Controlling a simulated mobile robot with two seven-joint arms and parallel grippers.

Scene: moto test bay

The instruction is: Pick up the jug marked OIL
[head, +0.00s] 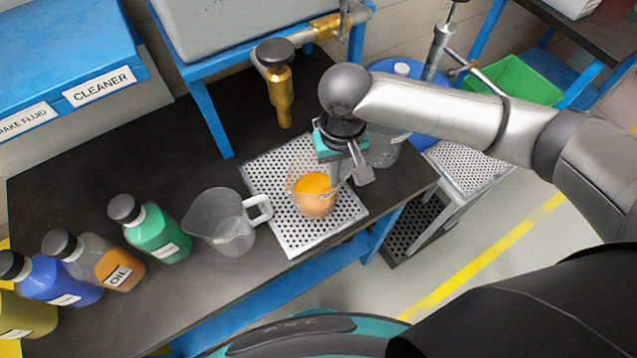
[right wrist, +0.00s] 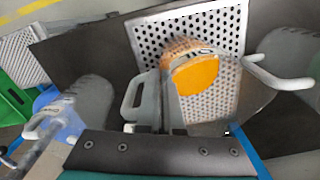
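The clear jug with orange liquid (head: 315,203) is upright at the perforated metal tray (head: 292,237). I cannot tell whether its base touches the tray. It also shows in the right wrist view (right wrist: 197,78), with dark lettering, partly blurred, near its top. My right gripper (head: 348,178) is down at the jug's right side, by its rim and handle. In the right wrist view a pale handle (right wrist: 131,101) stands beside the fingers, close to the jug wall. The fingers overlap the handle, so their grip is unclear. My left gripper is not in view.
An empty clear jug (head: 222,222) stands left of the tray. Several capped bottles line the dark bench at left, one a bottle labelled OIL (head: 118,272). A brass tap (head: 279,90) hangs behind. Another clear vessel (head: 387,149) and a blue container (head: 424,140) are close right of the gripper.

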